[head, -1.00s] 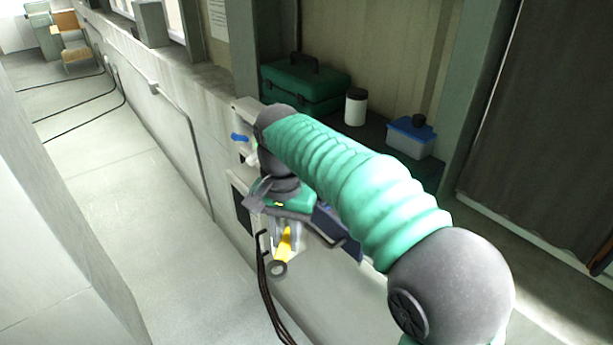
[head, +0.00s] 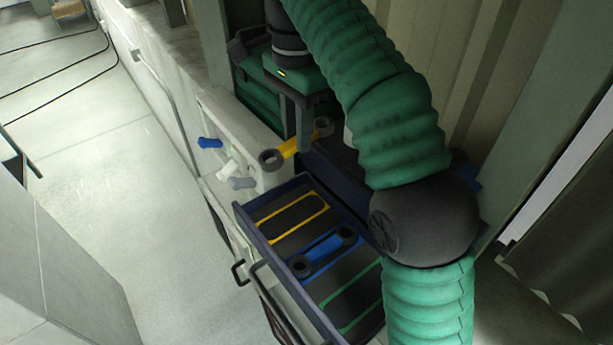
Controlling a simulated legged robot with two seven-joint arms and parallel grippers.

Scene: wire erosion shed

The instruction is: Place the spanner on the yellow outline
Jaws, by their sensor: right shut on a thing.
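A yellow spanner with dark ring ends (head: 289,149) is held in my right gripper (head: 300,142), which is shut on it. The spanner is above the cabinet, just behind the far end of an open drawer (head: 243,222). The drawer's dark liner bears a yellow outline (head: 291,217) with nothing lying in it. A blue spanner (head: 324,251) lies on the liner in the middle, over the blue outline. A green outline (head: 352,303) at the near end is empty where visible; my right arm hides part of that side. My left gripper is not in view.
A blue knob (head: 209,143), a white one (head: 228,169) and a grey one (head: 241,183) stick out beside the drawer. A green toolbox (head: 258,98) stands behind my gripper. Cables lie on the floor at the far left, which is otherwise mostly clear.

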